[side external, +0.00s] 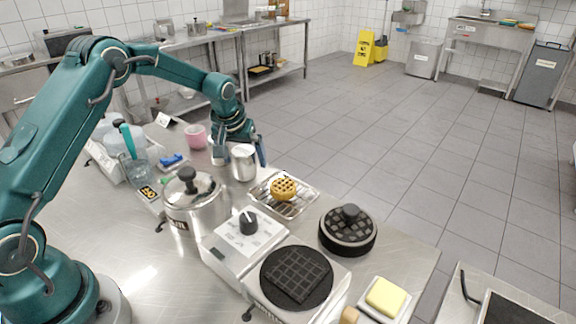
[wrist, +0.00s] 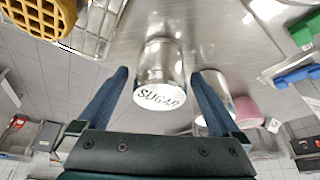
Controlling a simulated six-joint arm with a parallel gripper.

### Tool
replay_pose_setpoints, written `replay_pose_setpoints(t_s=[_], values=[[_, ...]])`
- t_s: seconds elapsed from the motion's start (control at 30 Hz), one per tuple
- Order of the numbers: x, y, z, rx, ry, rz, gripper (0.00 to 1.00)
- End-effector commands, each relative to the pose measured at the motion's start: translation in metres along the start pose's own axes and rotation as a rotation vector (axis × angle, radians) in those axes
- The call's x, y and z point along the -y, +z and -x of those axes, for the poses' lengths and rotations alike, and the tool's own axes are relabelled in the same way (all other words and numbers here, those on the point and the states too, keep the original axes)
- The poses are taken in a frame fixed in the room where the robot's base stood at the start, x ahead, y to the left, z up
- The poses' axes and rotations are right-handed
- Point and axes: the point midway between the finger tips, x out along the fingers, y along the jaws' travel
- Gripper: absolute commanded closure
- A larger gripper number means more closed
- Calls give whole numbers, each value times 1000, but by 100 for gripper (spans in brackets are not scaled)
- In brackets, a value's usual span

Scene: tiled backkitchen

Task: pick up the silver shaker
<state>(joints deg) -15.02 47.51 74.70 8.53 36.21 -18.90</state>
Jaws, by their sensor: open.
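A silver shaker (side external: 243,163) stands upright on the steel counter, between the pink cup and the wire rack. In the wrist view the shaker (wrist: 160,70) has a white top marked SUGAR and lies between my two fingers. My gripper (side external: 240,152) is open and points down over it, with a blue finger on either side. The wrist view shows the gripper (wrist: 158,76) with space between each fingertip and the shaker. A second silver container (wrist: 213,85) stands just beyond the right finger, partly hidden by it; its white-topped form (side external: 218,155) shows in the side view.
A pink cup (side external: 195,137) and blue item (side external: 172,160) are to the left. A wire rack (side external: 296,206) with a round waffle (side external: 284,188) is close on the right. A lidded pot (side external: 196,212) and waffle maker (side external: 245,240) stand in front.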

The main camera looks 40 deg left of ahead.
Motion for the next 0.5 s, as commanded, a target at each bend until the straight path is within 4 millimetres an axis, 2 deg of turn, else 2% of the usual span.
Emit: replay_pose_setpoints(t_s=[0.1,0.37,0.5], values=[[0,0,-6,-1,0,0,0],[0,0,-7,-2,0,0,0],[0,0,-7,-2,0,0,54]])
